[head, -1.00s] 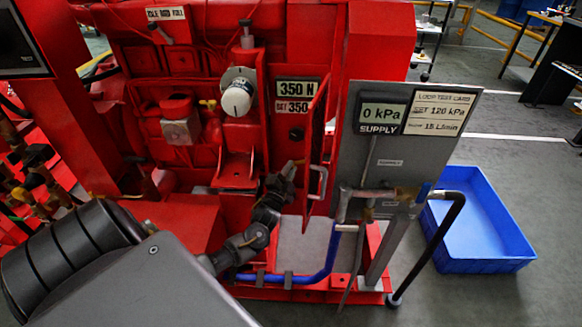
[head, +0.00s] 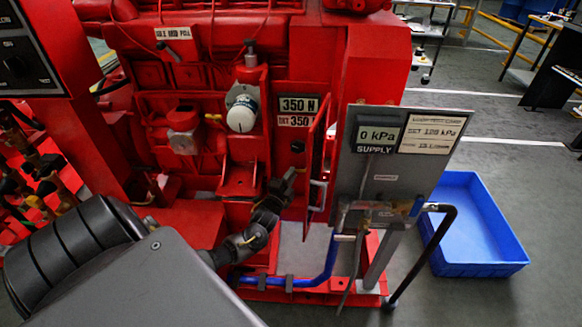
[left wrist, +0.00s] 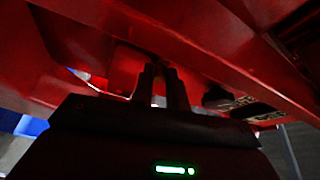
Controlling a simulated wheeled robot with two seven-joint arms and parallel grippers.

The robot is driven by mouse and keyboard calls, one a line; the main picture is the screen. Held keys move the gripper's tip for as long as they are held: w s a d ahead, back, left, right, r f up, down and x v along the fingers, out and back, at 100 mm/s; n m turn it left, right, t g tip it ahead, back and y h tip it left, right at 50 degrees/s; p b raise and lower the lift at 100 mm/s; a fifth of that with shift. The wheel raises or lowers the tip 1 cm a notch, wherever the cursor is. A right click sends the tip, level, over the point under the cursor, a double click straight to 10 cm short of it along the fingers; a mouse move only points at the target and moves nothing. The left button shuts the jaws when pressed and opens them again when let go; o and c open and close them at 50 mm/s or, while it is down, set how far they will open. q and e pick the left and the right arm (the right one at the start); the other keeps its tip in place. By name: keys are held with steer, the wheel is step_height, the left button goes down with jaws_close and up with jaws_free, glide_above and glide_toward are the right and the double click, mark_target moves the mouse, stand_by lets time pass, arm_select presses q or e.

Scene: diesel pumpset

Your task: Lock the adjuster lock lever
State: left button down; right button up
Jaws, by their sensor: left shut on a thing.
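My left gripper (head: 290,178) reaches from the lower left into the red pumpset, below the 350 N readout (head: 299,104) and close to the left of an open red door (head: 317,160). In the left wrist view its two fingers (left wrist: 161,88) point up into a shadowed red recess, close together on a small part. That part appears to be the adjuster lock lever, but the fingers and shadow hide most of it, so its angle cannot be told. A plate under the readout says SET 350. My right gripper is not in view.
A grey supply panel (head: 385,185) reading 0 kPa stands right of the door. A blue hose (head: 318,275) runs low in front. A blue bin (head: 475,235) is on the floor at the right. The white filter (head: 241,114) sits above left of the gripper.

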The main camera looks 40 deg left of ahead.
arm_select(q)
steer(key=shift+w+a+r, duration=0.1)
steer(key=shift+w+r, duration=0.05)
steer(key=shift+r, duration=0.25)
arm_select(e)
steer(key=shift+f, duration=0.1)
arm_select(q)
steer(key=c, duration=1.4)
jaws_free()
steer(key=shift+f, duration=0.2)
steer(key=v, duration=1)
steer(key=shift+s+p, duration=0.35)
steer(key=shift+p, duration=0.1)
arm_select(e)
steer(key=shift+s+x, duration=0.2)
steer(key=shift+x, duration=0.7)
arm_select(q)
steer(key=shift+f, duration=0.1)
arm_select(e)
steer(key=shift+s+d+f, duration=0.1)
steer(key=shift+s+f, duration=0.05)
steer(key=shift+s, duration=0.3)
